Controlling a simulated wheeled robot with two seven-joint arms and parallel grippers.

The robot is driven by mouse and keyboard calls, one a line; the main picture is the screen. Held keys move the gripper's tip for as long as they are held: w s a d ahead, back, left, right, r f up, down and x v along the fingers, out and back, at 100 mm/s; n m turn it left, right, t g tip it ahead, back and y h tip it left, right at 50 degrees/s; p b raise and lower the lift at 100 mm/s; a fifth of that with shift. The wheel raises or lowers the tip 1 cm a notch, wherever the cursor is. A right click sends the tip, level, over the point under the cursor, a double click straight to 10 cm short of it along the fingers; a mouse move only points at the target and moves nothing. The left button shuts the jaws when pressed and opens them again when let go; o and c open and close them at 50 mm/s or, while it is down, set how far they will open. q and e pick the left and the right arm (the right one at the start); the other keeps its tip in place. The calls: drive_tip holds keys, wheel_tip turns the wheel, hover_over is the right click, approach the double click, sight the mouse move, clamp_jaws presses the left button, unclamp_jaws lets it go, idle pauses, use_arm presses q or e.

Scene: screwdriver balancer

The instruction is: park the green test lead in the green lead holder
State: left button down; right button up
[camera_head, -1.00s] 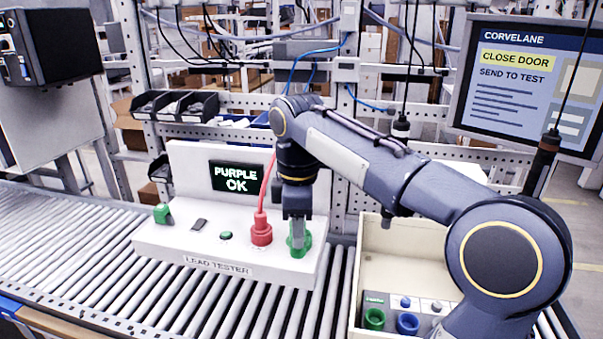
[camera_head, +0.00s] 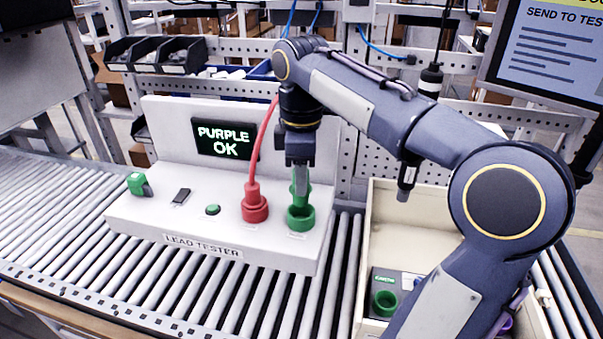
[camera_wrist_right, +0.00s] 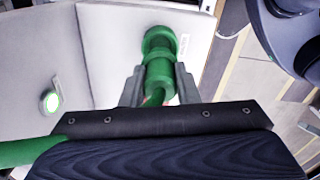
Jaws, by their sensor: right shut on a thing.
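The green test lead (camera_head: 300,189) stands upright at the green socket (camera_head: 301,218) on the right end of the white lead tester (camera_head: 178,232). My right gripper (camera_head: 301,178) is shut on the lead from above. In the right wrist view the lead's plug (camera_wrist_right: 159,80) is between the jaws, in line with the socket beyond it; I cannot tell whether its tip is still inside. Its green cable (camera_wrist_right: 32,151) shows at lower left. A green clip-like block (camera_head: 139,184), possibly the green lead holder, sits on the tester's left end. My left gripper is out of view.
A red lead (camera_head: 254,201) is plugged in just left of the green socket. The tester's screen (camera_head: 224,140) reads "PURPLE OK". A beige crate (camera_head: 408,222) at right holds a unit with a green socket (camera_head: 385,303). A monitor (camera_head: 553,50) stands at back right.

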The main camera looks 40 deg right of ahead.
drive_tip(key=shift+f, duration=0.55)
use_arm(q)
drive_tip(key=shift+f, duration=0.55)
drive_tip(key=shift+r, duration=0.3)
use_arm(e)
drive_tip(key=shift+r, duration=0.1)
